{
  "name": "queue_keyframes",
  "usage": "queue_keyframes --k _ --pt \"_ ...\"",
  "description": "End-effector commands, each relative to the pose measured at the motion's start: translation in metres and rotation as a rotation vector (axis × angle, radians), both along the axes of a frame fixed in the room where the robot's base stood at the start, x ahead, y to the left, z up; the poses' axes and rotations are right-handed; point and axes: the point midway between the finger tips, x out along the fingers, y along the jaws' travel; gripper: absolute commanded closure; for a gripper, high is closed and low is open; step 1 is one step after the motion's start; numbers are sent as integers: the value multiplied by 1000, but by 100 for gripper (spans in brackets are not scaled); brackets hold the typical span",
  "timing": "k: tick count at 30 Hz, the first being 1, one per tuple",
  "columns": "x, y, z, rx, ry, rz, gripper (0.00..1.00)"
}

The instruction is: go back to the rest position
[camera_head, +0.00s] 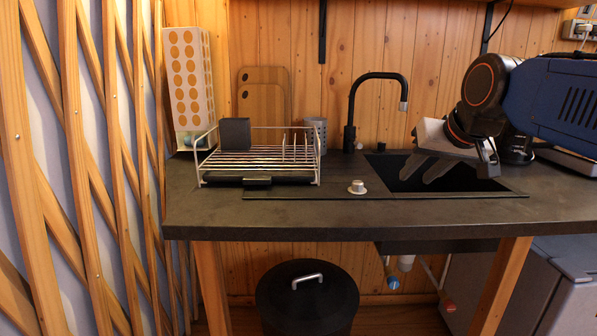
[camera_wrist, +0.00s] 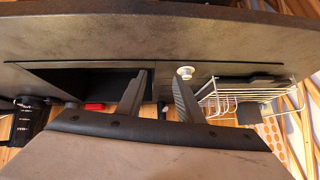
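My gripper (camera_head: 452,168) hangs over the dark sink basin (camera_head: 400,180) at the right of the counter in the head view. In the wrist view my gripper (camera_wrist: 159,78) shows two grey fingers standing apart with nothing between them. It is open and empty. Part of the basin is hidden behind my gripper and arm in the head view.
A black tap (camera_head: 350,110) stands behind the sink. A white dish rack (camera_head: 262,160) with a dark grey item (camera_head: 235,133) stands left of it. A small white knob (camera_head: 357,187) sits on the counter (camera_head: 300,218). A black bin (camera_head: 307,310) is below. Lattice stands at left.

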Motion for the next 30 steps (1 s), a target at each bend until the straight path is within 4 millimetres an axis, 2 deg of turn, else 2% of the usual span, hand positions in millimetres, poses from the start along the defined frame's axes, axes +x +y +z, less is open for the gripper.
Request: queue_keyframes --k 5,15,18,21,24,30 --pt "-41 -8 -49 -30 61 6 67" --pt "-162 -26 -197 -110 243 34 67" --pt "-188 -29 -228 -125 282 41 67" --pt "-204 -31 -249 -135 308 46 67" --pt "-212 -32 -258 -139 319 49 67" --pt "-213 -32 -259 -140 322 50 67"
